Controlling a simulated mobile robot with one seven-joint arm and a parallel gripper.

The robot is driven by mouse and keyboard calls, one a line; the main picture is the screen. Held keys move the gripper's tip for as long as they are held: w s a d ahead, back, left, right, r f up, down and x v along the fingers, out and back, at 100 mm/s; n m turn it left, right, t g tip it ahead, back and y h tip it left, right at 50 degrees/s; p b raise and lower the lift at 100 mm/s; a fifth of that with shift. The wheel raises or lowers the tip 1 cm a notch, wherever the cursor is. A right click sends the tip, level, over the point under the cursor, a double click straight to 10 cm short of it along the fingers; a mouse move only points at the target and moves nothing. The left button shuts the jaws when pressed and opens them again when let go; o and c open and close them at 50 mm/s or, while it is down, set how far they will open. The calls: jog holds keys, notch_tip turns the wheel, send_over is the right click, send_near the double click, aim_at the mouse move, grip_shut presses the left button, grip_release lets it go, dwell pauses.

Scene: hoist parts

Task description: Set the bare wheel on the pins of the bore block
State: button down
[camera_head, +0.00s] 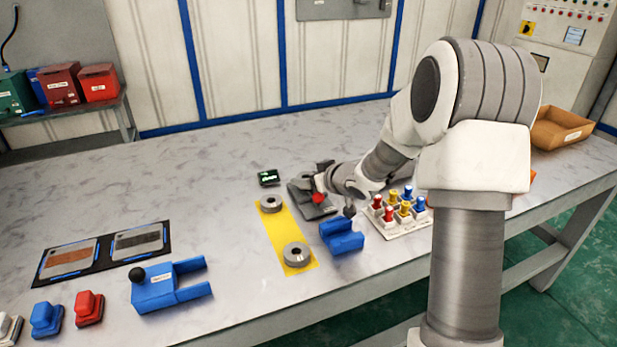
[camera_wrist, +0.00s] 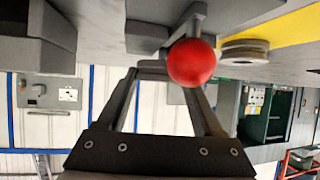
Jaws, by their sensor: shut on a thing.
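Two grey wheels lie flat on a yellow strip, a far one (camera_head: 271,203) and a near one (camera_head: 296,254). I cannot tell which is the bare wheel. A wheel also shows in the wrist view (camera_wrist: 245,52). Right of the strip is a dark grey fixture (camera_head: 303,197) with a red ball knob (camera_wrist: 192,63) on a short stem. My gripper (camera_wrist: 152,68) is at this fixture, its fingers shut on a grey part (camera_wrist: 147,38) whose outline is partly hidden. The knob covers part of one finger. I see no pins clearly and cannot tell which piece is the bore block.
A blue notched block (camera_head: 341,237) stands near the front edge, beside a tray of coloured pegs (camera_head: 400,213). A small dark display (camera_head: 269,177) stands behind the strip. A blue forked block (camera_head: 170,285) and a black mat (camera_head: 107,254) are at left. The back-left tabletop is clear.

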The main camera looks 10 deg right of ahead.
jog(key=shift+f, duration=0.25)
grip_release()
notch_tip(320, 180, up, 7)
jog(key=p, duration=0.7)
dwell(0.4)
